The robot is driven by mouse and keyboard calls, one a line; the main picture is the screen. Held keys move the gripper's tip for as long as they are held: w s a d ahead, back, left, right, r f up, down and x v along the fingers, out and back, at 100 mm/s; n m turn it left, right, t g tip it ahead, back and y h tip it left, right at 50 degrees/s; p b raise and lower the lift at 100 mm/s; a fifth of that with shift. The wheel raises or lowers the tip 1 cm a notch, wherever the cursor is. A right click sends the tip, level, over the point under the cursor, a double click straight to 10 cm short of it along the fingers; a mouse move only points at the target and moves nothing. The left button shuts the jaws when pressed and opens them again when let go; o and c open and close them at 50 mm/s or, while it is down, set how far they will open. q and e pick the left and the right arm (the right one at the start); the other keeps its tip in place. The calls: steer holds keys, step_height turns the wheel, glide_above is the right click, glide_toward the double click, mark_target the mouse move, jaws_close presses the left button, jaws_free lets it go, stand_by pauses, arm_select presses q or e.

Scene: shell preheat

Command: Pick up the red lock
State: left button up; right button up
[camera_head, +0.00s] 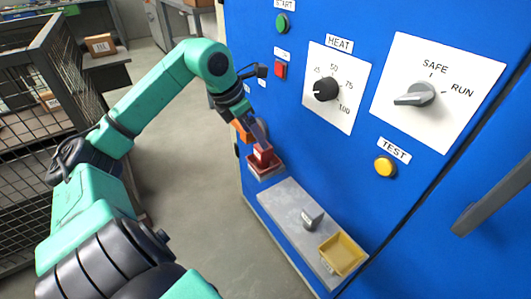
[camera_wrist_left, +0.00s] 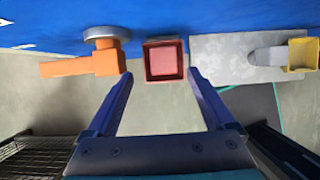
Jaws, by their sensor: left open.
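The red lock (camera_head: 263,155) sits in a small red-rimmed holder (camera_head: 267,172) on the front of the blue cabinet. In the left wrist view the lock (camera_wrist_left: 165,62) shows as a pinkish-red block framed by the dark red rim (camera_wrist_left: 147,62). My left gripper (camera_head: 260,138) points down close above the lock. In the left wrist view its open fingers (camera_wrist_left: 160,77) lie either side of the lock, with nothing between them; I cannot tell the remaining height. My right gripper is not in view.
An orange handle (camera_wrist_left: 95,65) is left of the lock. A grey shelf (camera_head: 285,205) with a grey piece (camera_head: 313,216) and a yellow tray (camera_head: 342,254) is to the right. The blue cabinet (camera_head: 340,165) carries knobs and buttons. A mesh cage (camera_head: 30,120) stands at left.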

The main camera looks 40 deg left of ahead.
mark_target(264, 156)
arm_select(q)
steer(key=x, duration=0.8)
steer(key=shift+s+d, duration=0.15)
steer(key=shift+d, duration=0.05)
jaws_close()
